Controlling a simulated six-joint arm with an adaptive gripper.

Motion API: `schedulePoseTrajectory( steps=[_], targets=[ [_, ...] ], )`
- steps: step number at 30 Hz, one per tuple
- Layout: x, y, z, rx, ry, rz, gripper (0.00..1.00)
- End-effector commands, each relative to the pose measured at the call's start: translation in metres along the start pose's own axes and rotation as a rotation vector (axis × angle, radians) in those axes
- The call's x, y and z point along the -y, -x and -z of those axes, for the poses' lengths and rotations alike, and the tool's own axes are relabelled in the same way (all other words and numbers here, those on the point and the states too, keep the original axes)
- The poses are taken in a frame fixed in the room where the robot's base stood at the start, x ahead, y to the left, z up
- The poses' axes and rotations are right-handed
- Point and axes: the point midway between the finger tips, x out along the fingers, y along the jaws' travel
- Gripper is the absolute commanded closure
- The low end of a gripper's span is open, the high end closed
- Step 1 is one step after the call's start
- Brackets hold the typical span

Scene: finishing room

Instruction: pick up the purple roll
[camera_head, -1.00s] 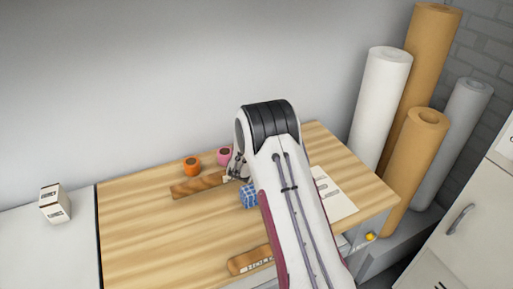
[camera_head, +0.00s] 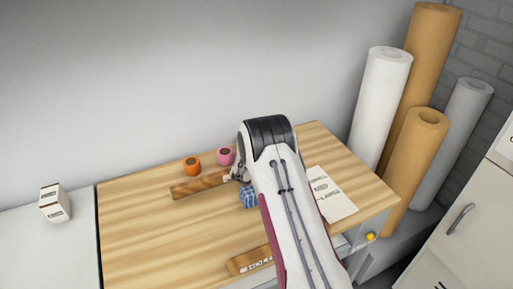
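I see no clearly purple roll; one may be hidden behind my arm. A pink roll (camera_head: 226,156) stands near the back edge of the wooden table. An orange roll (camera_head: 193,167) stands to its left. A blue patterned roll or bundle (camera_head: 249,197) lies closer to the front, beside my arm. My gripper (camera_head: 236,175) is mostly hidden by my arm, between the pink roll and the blue one. Its fingers are too small and covered to tell whether they are open or hold anything.
A wooden strip (camera_head: 197,187) lies in front of the orange roll. A labelled wooden piece (camera_head: 247,262) lies at the table's (camera_head: 150,225) front. A printed card (camera_head: 333,200) is right of my arm. Tall rolls (camera_head: 382,105) stand at the right. The table's left half is clear.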

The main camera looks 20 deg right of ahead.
Motion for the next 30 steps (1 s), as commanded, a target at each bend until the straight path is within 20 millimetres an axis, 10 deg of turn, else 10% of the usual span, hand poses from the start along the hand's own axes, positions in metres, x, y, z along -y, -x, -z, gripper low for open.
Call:
schedulePoseTrajectory(
  steps=[11,17,30],
  targets=[
    [0.0001,0.0002,0.0000,0.000,0.000,0.000,0.40],
    [0.0002,0.0002,0.0000,0.000,0.000,0.000,0.83],
    [0.0003,0.0013,0.0038,-0.001,0.000,0.000,0.83]
  ],
)
